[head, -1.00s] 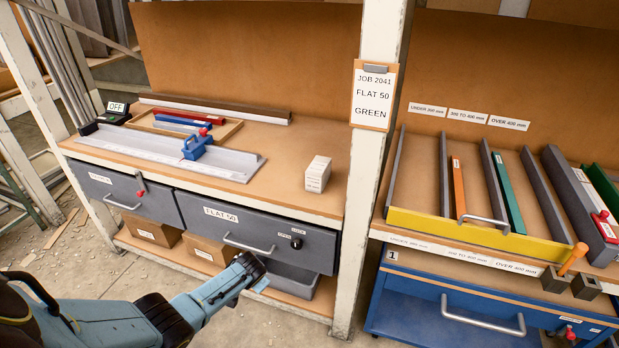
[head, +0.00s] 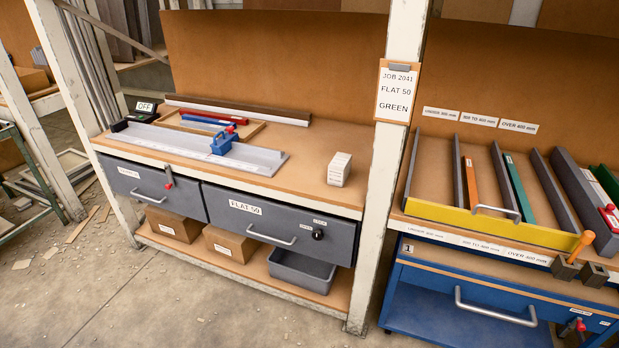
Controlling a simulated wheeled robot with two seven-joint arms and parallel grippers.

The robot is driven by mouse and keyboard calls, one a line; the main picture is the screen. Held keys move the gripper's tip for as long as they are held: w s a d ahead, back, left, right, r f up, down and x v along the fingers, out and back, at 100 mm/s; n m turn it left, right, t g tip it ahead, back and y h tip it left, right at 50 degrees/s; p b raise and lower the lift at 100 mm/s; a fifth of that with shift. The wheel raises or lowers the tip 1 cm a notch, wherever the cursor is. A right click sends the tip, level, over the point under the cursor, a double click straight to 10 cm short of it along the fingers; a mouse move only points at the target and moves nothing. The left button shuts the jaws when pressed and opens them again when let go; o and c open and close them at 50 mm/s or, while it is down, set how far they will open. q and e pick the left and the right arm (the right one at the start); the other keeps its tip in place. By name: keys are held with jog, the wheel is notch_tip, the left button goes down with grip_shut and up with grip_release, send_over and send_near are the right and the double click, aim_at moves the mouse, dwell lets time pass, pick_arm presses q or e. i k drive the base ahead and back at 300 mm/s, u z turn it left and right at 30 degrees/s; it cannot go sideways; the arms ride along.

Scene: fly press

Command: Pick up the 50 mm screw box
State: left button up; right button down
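Two brown cardboard boxes with small white labels stand on the lower shelf under the grey drawers: a left box (head: 173,224) and a right box (head: 229,244). Their labels are too small to read, so I cannot tell which, if either, is the 50 mm screw box. A small white box or block with print on its side (head: 339,169) stands upright on the bench top near the front right; its print is also unreadable. Neither of my grippers is in view.
A grey open bin (head: 300,272) sits right of the cardboard boxes. The drawer marked FLAT 50 (head: 250,212) is shut above them. A white post (head: 385,200) divides the bench from a yellow-fronted rack (head: 480,228) and blue cabinet (head: 440,300).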

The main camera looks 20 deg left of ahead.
aim_at(339, 168)
jog(key=u, duration=0.3)
jog(key=k, duration=0.6)
jog(key=z, duration=0.55)
jog(key=i, duration=1.4)
jog(key=u, duration=0.6)
